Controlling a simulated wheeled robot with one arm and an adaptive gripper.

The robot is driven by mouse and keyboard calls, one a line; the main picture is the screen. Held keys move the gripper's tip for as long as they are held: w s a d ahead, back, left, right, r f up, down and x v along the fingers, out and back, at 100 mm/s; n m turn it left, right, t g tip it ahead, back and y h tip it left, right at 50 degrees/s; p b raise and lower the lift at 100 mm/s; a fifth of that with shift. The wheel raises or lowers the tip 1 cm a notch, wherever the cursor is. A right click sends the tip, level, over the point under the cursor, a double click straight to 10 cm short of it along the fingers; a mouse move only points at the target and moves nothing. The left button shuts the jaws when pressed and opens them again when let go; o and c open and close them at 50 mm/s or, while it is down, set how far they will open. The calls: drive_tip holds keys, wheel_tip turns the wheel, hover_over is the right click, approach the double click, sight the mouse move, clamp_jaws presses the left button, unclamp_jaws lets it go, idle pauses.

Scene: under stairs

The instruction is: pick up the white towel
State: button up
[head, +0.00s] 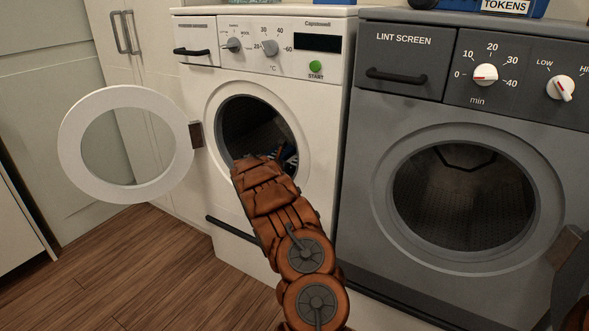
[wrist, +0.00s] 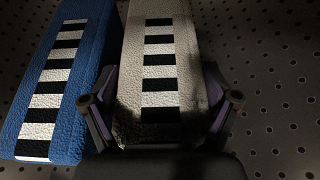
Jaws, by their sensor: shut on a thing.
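The white towel (wrist: 134,48) lies in the drum, pale with a black-and-white checkered stripe along it. In the wrist view my gripper (wrist: 160,96) has one finger on each side of it, shut on its near part. A blue towel (wrist: 28,118) with a similar stripe lies just left of it, beside my left finger. In the head view my arm reaches through the open door of the white washer (head: 330,110). My gripper and the white towel are hidden there. A bit of blue (head: 290,156) shows inside the opening.
The washer's round door (head: 75,140) is swung open to the left. The perforated drum wall (wrist: 280,110) surrounds the towels, with bare room to the right. A grey dryer (head: 365,130) stands close to the washer's right. Wooden floor (head: 140,265) is clear at front left.

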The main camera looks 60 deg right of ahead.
wheel_tip(320, 180, up, 10)
drive_tip(key=p, duration=0.3)
drive_tip(key=o, duration=0.8)
drive_tip(key=shift+c, duration=0.2)
drive_tip(key=c, duration=1)
drive_tip(key=o, duration=1.1)
drive_tip(key=shift+c, duration=0.2)
drive_tip(key=c, duration=1.2)
